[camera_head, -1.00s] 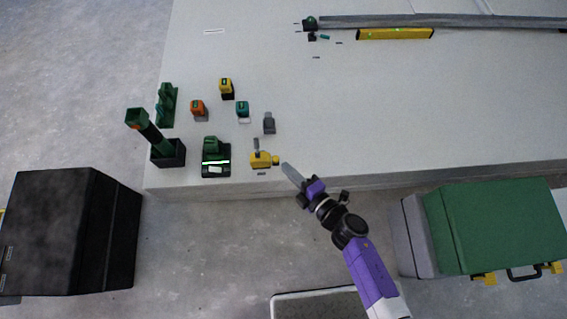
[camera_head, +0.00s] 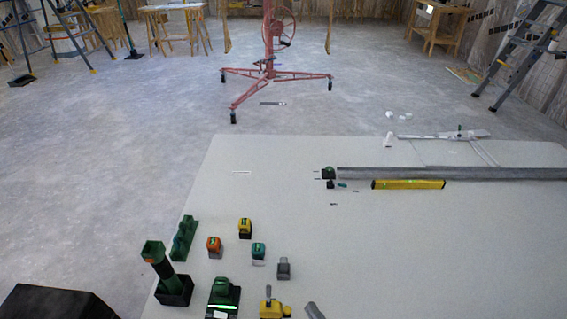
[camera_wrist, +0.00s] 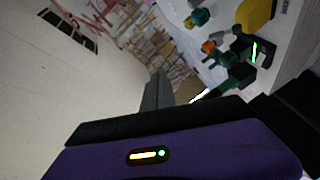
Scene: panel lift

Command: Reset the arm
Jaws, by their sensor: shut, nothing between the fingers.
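In the wrist view, the grey fingers (camera_wrist: 156,97) are together with nothing held, beyond the purple wrist housing. The wrist view is tilted, with the table's tools at upper right and the room beyond the fingers.
The white table (camera_head: 330,240) carries a green charger (camera_head: 223,293), several small battery-like blocks, a green tube in a black holder (camera_head: 175,290), a yellow level (camera_head: 408,184) and a long grey bar (camera_head: 450,173). A red wheeled lift (camera_head: 270,72) stands beyond on open floor. Ladders stand at both sides.

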